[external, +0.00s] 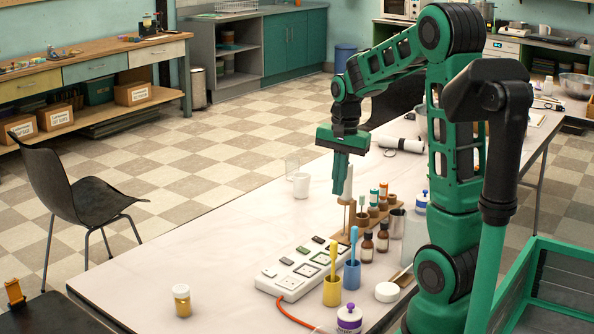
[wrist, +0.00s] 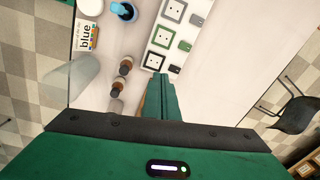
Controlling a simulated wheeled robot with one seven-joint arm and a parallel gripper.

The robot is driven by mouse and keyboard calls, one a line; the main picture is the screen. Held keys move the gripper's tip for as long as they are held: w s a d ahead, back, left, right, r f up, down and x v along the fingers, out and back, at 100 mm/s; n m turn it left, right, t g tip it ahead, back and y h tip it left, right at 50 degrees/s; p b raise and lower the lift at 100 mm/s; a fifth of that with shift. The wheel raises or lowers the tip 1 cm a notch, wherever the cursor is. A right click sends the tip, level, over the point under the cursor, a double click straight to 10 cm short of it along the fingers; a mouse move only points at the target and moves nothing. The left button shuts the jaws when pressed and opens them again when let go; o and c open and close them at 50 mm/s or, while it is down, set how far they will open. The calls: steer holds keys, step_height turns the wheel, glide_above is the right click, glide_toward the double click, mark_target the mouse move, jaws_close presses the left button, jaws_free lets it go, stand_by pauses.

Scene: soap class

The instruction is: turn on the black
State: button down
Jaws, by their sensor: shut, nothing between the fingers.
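A white power strip (external: 290,277) lies on the table with a row of sockets and a small rocker switch beside each. The far-end socket (wrist: 154,61) has a black frame, and a dark switch (wrist: 174,69) sits beside it; that switch also shows in the external view (external: 318,239). A green-framed socket (wrist: 163,37) with its switch (wrist: 185,46) comes beside it. My gripper (external: 338,191) is shut and empty, pointing down above the table beyond the strip's far end. In the wrist view its fingertips (wrist: 161,77) appear just below the black-framed socket. Whether any switch is on is too small to tell.
Brown bottles (external: 367,246), a yellow cup (external: 332,291) and a blue cup (external: 351,276) with brushes stand right of the strip. The table left of the strip is mostly clear.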

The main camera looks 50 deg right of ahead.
mark_target(318, 239)
steer(key=w+d+f+m, duration=0.2)
steer(key=w, duration=0.5)
steer(key=shift+f+m, duration=0.15)
steer(key=shift+m, duration=0.15)
steer(key=shift+d+f, duration=0.1)
steer(key=f, duration=0.4)
steer(key=w+f, duration=0.1)
steer(key=f, duration=0.8)
steer(key=shift+w+f, duration=0.3)
steer(key=shift+f, duration=0.05)
steer(key=shift+f, duration=0.15)
steer(key=shift+s, duration=0.1)
steer(key=shift+s+r, duration=0.2)
steer(key=shift+s, duration=0.45)
